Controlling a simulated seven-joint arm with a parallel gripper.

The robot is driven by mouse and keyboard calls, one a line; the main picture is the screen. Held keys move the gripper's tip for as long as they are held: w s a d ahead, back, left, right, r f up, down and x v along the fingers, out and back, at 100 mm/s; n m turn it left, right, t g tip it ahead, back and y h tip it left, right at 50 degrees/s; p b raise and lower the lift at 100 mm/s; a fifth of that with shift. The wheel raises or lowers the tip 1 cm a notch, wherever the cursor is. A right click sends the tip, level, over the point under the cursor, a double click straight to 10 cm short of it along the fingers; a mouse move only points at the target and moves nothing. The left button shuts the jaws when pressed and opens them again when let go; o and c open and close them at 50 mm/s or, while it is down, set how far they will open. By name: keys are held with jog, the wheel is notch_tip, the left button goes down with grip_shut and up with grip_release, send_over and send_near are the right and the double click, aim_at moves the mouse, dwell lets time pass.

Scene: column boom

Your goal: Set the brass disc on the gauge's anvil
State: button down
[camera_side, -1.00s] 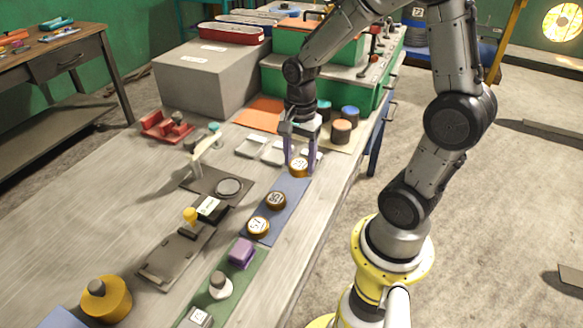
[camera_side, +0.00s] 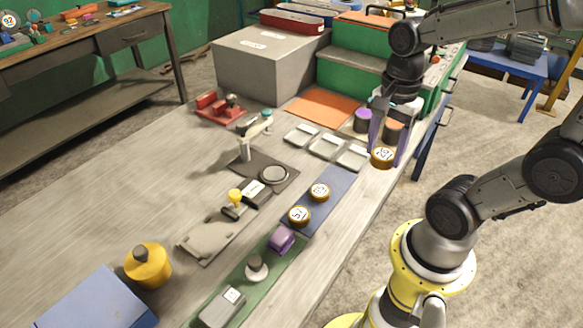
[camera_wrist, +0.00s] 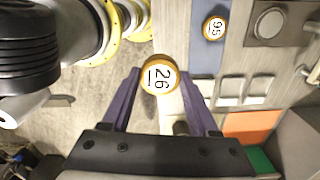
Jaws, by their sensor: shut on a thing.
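My gripper (camera_side: 386,150), with purple fingers, is shut on a brass disc (camera_side: 382,157) with a white face. In the wrist view the disc (camera_wrist: 160,74) reads 26 and sits between the fingertips. It is held above the table's right edge, apart from any surface. The gauge (camera_side: 252,140) stands left of it on a dark base plate, with a pale arm over to one side. Its round grey anvil (camera_side: 273,174) is bare; it also shows in the wrist view (camera_wrist: 270,22), at upper right.
Two other brass discs (camera_side: 319,192) (camera_side: 299,215) lie on the blue mat (camera_side: 335,185). White trays (camera_side: 326,147) and dark-and-coloured cylinders (camera_side: 362,120) are near my gripper. Bare table lies left of the gauge.

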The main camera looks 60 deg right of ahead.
jog(key=w+a+r, duration=0.1)
jog(key=w, duration=0.7)
jog(key=n, duration=0.2)
send_over(274, 173)
jog(key=s, duration=0.1)
notch_tip(274, 173, down, 10)
jog(key=shift+w+f, duration=0.45)
jog(key=shift+f, duration=1.65)
jog(key=shift+f, duration=0.1)
jog(key=shift+c, duration=0.8)
grip_release()
jog(key=shift+f, duration=0.1)
